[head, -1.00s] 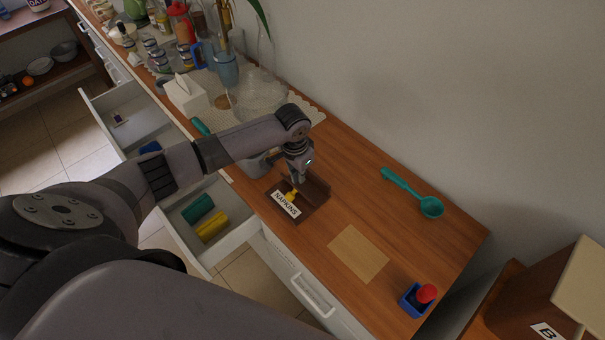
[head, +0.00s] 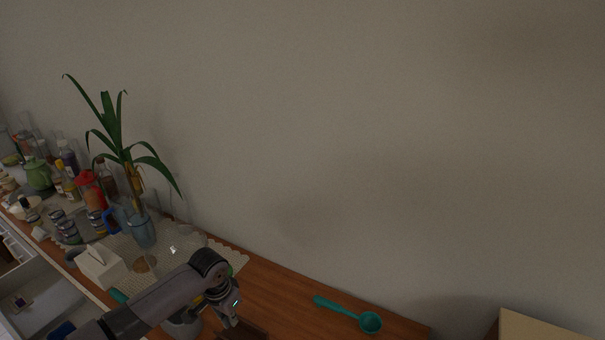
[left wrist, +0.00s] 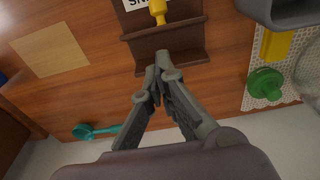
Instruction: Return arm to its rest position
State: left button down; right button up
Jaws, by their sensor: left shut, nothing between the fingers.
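My left arm reaches in from the lower left in the head view. Its gripper (head: 232,320) is low over the counter, beside the brown napkin holder (head: 246,334), which is mostly cut off by the bottom edge. In the left wrist view my left gripper (left wrist: 163,76) is shut and empty, its fingertips meeting near the edge of the brown holder (left wrist: 165,40). A yellow item (left wrist: 158,11) lies in the holder by a white label, apart from the fingers. My right gripper is not in view.
A teal scoop (head: 368,322) lies on the counter to the right. A white tissue box (head: 101,268), a potted plant (head: 142,231) and several jars stand to the left. A tan square (left wrist: 50,49) lies on clear wood. A beige box top (head: 540,330) shows at lower right.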

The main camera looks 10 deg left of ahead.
pick_arm(q)
jog(key=s+d+f+m+h, duration=0.2)
jog(key=s+d, duration=1.1)
jog(key=s+a+r+n+t+y, duration=0.1)
jog(key=s+a+r+n, duration=0.15)
jog(key=s, duration=0.45)
jog(key=s+a+r+n+t+y, duration=0.1)
jog(key=s+a+r, duration=0.3)
jog(key=s, duration=0.3)
notch_tip(320, 180, down, 35)
jog(key=s+g+b, duration=0.1)
jog(key=s+b, duration=0.1)
jog(key=b, duration=0.6)
jog(key=s+a+f+b, duration=0.1)
jog(key=s+f+b, duration=0.2)
jog(key=s+f, duration=0.5)
jog(key=s+a+f+g+b, duration=0.1)
jog(key=s+a+f+b, duration=0.1)
jog(key=s+f, duration=0.6)
notch_tip(320, 180, down, 5)
jog(key=shift+s+a+f+b, duration=0.15)
jog(key=shift+s+b, duration=0.05)
jog(key=shift+b, duration=0.55)
